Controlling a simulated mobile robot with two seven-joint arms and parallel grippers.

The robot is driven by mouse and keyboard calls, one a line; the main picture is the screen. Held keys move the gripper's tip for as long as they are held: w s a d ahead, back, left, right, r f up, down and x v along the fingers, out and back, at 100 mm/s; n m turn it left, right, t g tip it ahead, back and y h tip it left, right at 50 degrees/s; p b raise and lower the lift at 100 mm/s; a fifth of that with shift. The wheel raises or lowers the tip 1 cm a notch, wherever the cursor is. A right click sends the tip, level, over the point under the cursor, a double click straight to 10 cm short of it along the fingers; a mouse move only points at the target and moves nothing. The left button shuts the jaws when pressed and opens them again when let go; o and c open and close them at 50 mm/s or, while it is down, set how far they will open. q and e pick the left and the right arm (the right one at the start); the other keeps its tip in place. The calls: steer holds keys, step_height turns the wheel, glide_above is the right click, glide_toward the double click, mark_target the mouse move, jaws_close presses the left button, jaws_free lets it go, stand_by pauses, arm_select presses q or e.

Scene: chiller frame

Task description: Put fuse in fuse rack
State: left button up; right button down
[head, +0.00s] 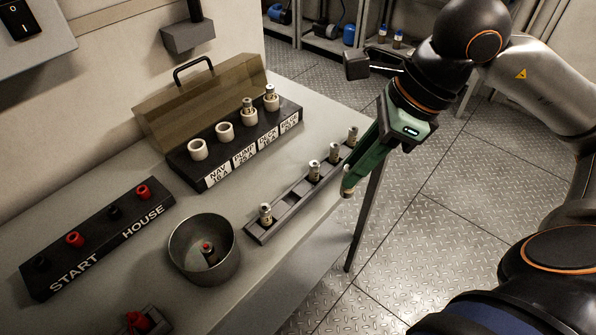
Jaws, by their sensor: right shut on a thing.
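The fuse rack (285,205) is a long grey slotted strip near the table's right edge. My right gripper (348,182) reaches in from the upper right and is shut on a fuse (346,193), whose pale lower end shows below the green fingers. It is just right of the rack, by the table edge; I cannot tell its height. My left gripper is not in view.
A black fuse box (210,183) with white sockets and a raised tinted lid (190,110) stands behind the rack. A round metal cup (178,262) holds a red-topped piece. A START/HOUSE terminal bar (105,238) lies left. Open floor lies right of the table.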

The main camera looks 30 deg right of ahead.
steer(key=w+a+f, duration=0.1)
steer(key=w+f, duration=0.2)
steer(key=f, duration=0.1)
steer(key=w+a+f+p, duration=0.1)
steer(key=w+f, duration=0.3)
steer(key=w+a+f+p, duration=0.1)
steer(key=w+a+f, duration=0.1)
steer(key=w+f, duration=0.1)
steer(key=shift+w+a+f, duration=0.1)
steer(key=shift+w+f, duration=0.1)
steer(key=shift+f, duration=0.2)
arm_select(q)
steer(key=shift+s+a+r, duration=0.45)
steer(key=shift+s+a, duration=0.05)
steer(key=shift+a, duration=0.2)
arm_select(e)
steer(key=shift+f+b, duration=0.2)
steer(key=shift+b, duration=0.15)
steer(key=c, duration=0.7)
jaws_free()
steer(key=shift+r+p, duration=0.3)
steer(key=shift+r, duration=0.15)
steer(key=v, duration=0.7)
